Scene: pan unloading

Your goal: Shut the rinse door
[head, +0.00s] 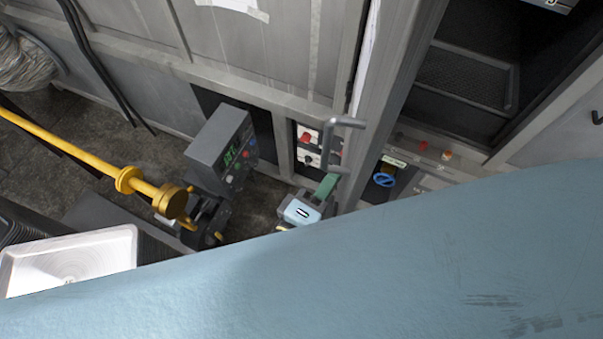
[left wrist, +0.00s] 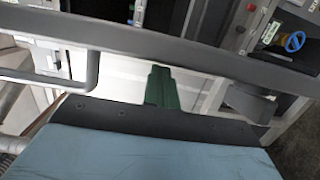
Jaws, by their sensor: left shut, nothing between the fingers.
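My left gripper (head: 327,184), with a light blue body and green fingers, is shut and empty. It is beside a grey bar handle (head: 345,123) in the head view. The handle is on the left side of a tall grey door panel (head: 397,60), seen nearly edge-on and standing open beside a dark chamber (head: 470,65). My right gripper is not in view.
A grey control box (head: 222,143) with a green display stands left of the gripper. A yellow rod (head: 80,150) comes in from the left. A white tray (head: 70,258) lies at lower left. A blue knob (head: 384,180) is right of the handle. A large light blue surface hides the lower right.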

